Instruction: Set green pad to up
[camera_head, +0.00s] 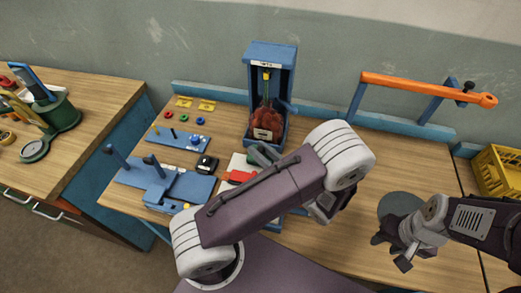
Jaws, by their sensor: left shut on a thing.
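I cannot make out a green pad for certain. A dark grey-green piece (262,154) shows just past my left arm, in front of the blue stand (284,62); I cannot tell whether it is the pad or part of my left gripper. My left arm crosses the middle of the table and hides most of my left gripper and what it holds. My right gripper (394,250) is open and empty above the table's right part.
A red piece (238,177) lies on a white sheet left of my arm. Blue fixtures (165,182) and small coloured parts fill the table's left side. An orange bar (420,86) on blue posts spans the back right. A yellow crate (500,172) stands far right.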

